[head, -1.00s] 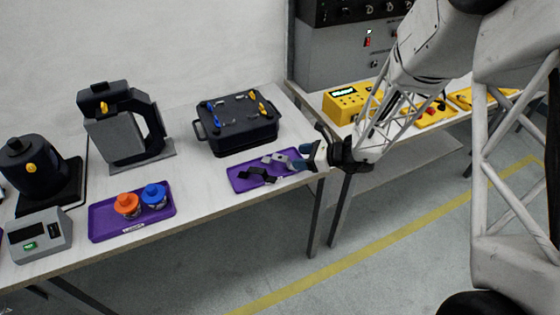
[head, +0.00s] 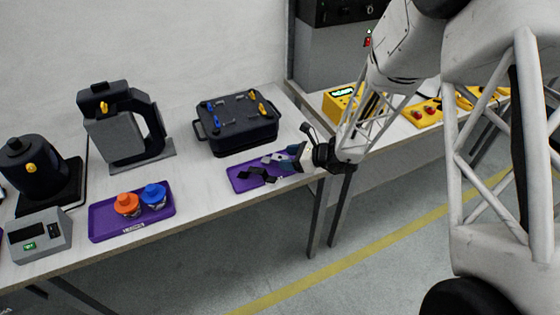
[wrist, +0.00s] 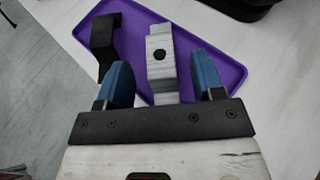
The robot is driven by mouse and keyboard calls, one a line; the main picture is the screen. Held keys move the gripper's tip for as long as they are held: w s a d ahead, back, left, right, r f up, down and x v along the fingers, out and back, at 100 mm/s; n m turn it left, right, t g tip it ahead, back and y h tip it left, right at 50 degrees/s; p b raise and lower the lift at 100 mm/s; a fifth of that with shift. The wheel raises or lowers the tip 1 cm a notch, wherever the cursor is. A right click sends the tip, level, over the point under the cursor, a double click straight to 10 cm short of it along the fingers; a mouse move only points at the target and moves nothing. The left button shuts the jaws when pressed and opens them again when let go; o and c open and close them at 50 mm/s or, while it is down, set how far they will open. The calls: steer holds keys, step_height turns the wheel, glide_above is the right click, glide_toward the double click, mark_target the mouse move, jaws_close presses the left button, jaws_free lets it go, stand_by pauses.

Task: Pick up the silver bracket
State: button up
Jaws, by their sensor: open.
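The silver bracket (wrist: 159,50) lies on a purple tray (wrist: 210,45) in the wrist view. It is a flat stepped strip with a dark hole. My gripper (wrist: 170,82) is open, and its two blue fingers stand on either side of the near part of the bracket, with a gap to each side. I cannot tell how far above it the fingertips are. In the head view my gripper (head: 290,158) is over the right end of the tray (head: 238,184), and the silver bracket (head: 270,158) shows just left of the fingers.
A black bracket (wrist: 101,42) lies left of the silver one on the same tray. A black lidded box (head: 238,135) stands behind the tray. A second purple tray (head: 105,225) with orange and blue capped cans is at left. The table's front edge is close to the gripper.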

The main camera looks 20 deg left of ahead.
mark_target(282, 158)
steer(key=shift+x, duration=1.3)
jaws_close()
steer(key=shift+r, duration=0.2)
steer(key=shift+r, duration=1.75)
steer(key=s+d+r, duration=0.1)
steer(key=s+d, duration=0.8)
steer(key=s, duration=0.4)
steer(key=shift+s, duration=0.15)
steer(key=shift+r, duration=0.1)
